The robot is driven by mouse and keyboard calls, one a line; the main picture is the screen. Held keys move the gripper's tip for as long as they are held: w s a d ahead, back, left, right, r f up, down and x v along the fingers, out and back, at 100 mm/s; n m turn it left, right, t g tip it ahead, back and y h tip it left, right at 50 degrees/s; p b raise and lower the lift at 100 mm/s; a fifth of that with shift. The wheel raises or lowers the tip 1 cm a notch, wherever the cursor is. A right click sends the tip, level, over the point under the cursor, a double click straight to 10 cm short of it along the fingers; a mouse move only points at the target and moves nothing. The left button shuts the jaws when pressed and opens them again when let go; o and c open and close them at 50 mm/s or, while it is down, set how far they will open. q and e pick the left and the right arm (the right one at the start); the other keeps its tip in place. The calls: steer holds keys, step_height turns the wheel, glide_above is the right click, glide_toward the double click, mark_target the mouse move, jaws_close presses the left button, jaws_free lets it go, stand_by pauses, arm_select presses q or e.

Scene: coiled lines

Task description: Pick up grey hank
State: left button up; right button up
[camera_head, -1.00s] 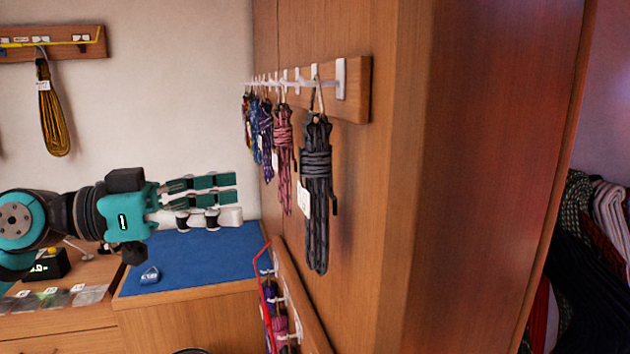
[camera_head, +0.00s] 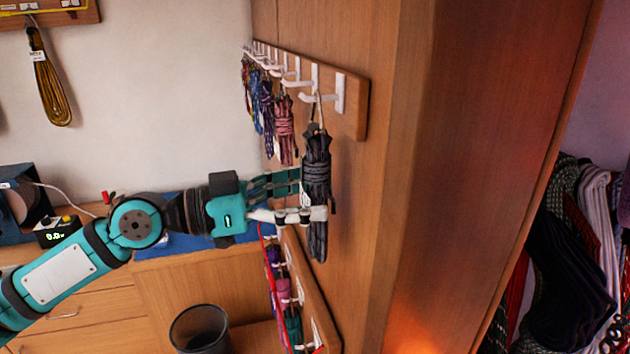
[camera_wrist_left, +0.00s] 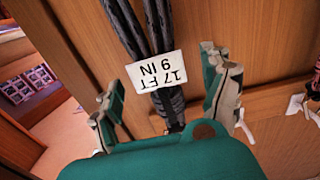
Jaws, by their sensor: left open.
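The grey hank (camera_head: 317,160) hangs from the nearest hook of the upper hook rail on the wooden panel. My left gripper (camera_head: 306,196) is open at the lower half of the hank, with one finger crossing in front of it. In the left wrist view the dark strands of the hank (camera_wrist_left: 147,30) run down between the two spread fingers (camera_wrist_left: 165,92). A white tag (camera_wrist_left: 156,72) reading "17 FT 9 IN" hangs on it between the fingers. My right gripper is not in view.
Pink hank (camera_head: 284,125) and several purple and blue hanks hang just behind on the same rail (camera_head: 354,105). A lower rail (camera_head: 312,295) with more hanks and a red line (camera_head: 268,290) is below my gripper. A dark bin (camera_head: 200,330) stands on the floor.

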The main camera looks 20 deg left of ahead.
arm_select(q)
steer(key=shift+w+d+r+p, duration=0.35)
steer(key=shift+d+p, duration=0.05)
steer(key=shift+d, duration=0.15)
steer(key=shift+w+d+f, duration=0.35)
steer(key=shift+d, duration=0.1)
steer(key=shift+c, duration=0.4)
jaws_close()
